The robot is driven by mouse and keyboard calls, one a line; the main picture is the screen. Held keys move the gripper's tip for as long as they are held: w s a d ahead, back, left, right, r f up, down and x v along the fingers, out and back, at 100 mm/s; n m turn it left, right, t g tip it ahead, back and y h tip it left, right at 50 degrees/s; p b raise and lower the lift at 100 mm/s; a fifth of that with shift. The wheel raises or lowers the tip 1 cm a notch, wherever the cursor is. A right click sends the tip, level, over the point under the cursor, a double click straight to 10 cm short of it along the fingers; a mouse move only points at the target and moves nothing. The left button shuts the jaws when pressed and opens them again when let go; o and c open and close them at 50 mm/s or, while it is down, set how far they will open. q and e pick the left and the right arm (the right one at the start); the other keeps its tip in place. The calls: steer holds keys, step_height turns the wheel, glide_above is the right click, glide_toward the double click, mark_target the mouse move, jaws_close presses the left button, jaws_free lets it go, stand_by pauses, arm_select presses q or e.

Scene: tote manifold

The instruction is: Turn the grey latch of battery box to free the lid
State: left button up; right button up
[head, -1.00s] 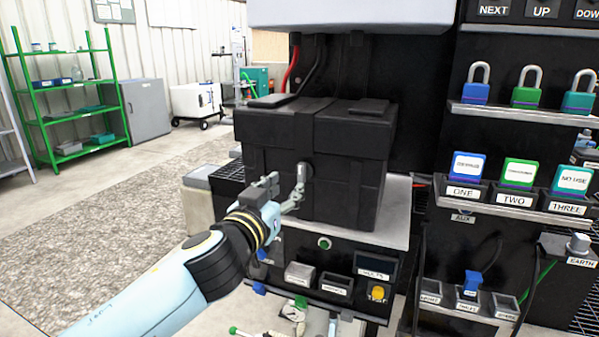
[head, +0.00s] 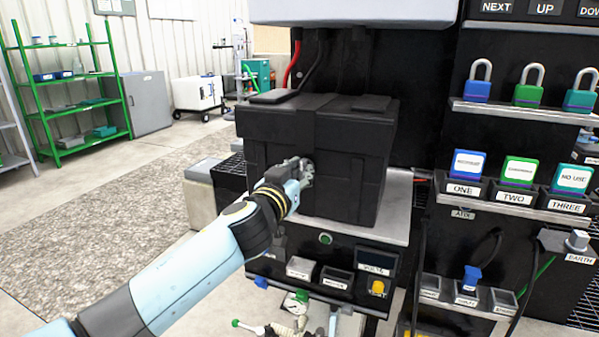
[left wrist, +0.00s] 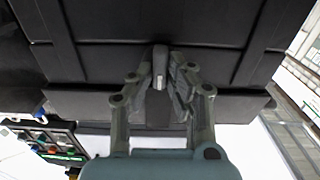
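The black battery box (head: 345,180) stands on a grey shelf with its lid (head: 350,117) on top. The grey latch (left wrist: 160,67) is on the box front and looks upright in the left wrist view. My left gripper (head: 302,174) is at the box front, with its fingers on both sides of the latch. The fingers (left wrist: 161,78) look closed in on the latch, with little or no gap. In the head view the fingers mostly hide the latch. My right gripper is not in view.
Below the box is a black panel with a green button (head: 325,239) and a yellow knob (head: 377,287). Padlocks and labelled blocks line the rack on the right (head: 520,205). Red and black cables (head: 293,65) run behind the box. The floor at left is open.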

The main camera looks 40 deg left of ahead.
arm_select(q)
jaws_close()
steer(key=shift+m, duration=0.3)
steer(key=m, duration=0.3)
steer(key=shift+d+m+b, duration=0.1)
steer(key=shift+m+b, duration=0.2)
steer(key=shift+b, duration=0.05)
steer(key=m, duration=0.5)
steer(key=shift+f, duration=0.1)
steer(key=shift+d+f+m+p, duration=0.1)
steer(key=shift+m+p, duration=0.1)
steer(key=shift+m, duration=2)
steer(key=shift+d+f+m+p, duration=0.1)
steer(key=shift+m+p, duration=0.1)
steer(key=shift+m, duration=2)
steer(key=o, duration=0.7)
jaws_free()
